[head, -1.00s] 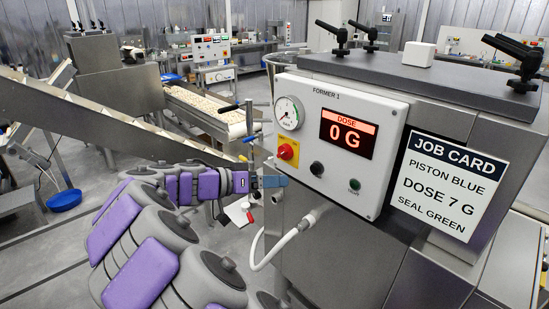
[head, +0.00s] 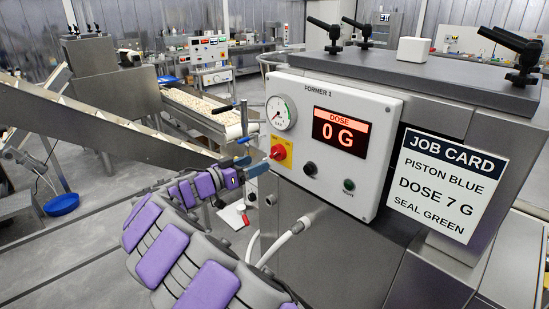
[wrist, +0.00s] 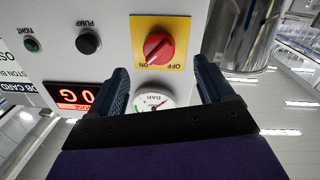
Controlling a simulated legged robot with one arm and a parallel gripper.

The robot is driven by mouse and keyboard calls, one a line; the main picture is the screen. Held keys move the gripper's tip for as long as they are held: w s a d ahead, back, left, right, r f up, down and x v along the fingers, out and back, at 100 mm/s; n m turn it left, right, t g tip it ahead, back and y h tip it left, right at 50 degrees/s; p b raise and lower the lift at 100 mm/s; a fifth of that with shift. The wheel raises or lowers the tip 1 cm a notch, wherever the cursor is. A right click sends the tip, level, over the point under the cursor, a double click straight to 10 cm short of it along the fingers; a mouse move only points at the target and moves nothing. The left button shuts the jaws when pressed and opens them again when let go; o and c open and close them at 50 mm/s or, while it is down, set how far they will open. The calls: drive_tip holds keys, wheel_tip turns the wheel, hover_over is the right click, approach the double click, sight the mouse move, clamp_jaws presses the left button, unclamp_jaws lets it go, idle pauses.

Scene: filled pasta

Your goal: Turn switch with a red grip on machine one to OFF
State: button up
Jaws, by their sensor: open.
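The switch with the red grip (head: 278,153) sits on a yellow plate on the front of the panel labelled FORMER 1. In the wrist view, which is upside down, the red grip (wrist: 158,47) is slanted between the ON and OFF labels, and its lower end lies towards ON. My gripper (head: 257,166) is just left of and below the switch in the head view. In the wrist view its two blue fingers (wrist: 160,68) are apart and empty, one to each side of the switch. The fingers look short of the grip, and no contact shows.
The panel (head: 330,90) also bears a gauge (head: 281,113), a display reading 0 G (head: 341,133), a black knob (head: 310,168) and a green button (head: 349,185). A job card (head: 447,185) is at right. A steel cylinder (wrist: 245,35) stands close beside the switch in the wrist view.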

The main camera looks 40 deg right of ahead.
sight(273, 155)
drive_tip(key=d, duration=0.4)
drive_tip(key=shift+d+r+b, duration=0.1)
drive_tip(key=shift+r+b, duration=0.1)
drive_tip(key=shift+b, duration=0.15)
drive_tip(key=d, duration=0.4)
drive_tip(key=shift+d+f, duration=0.1)
drive_tip(key=shift+a, duration=0.45)
drive_tip(key=shift+c, duration=1.4)
drive_tip(key=c, duration=0.8)
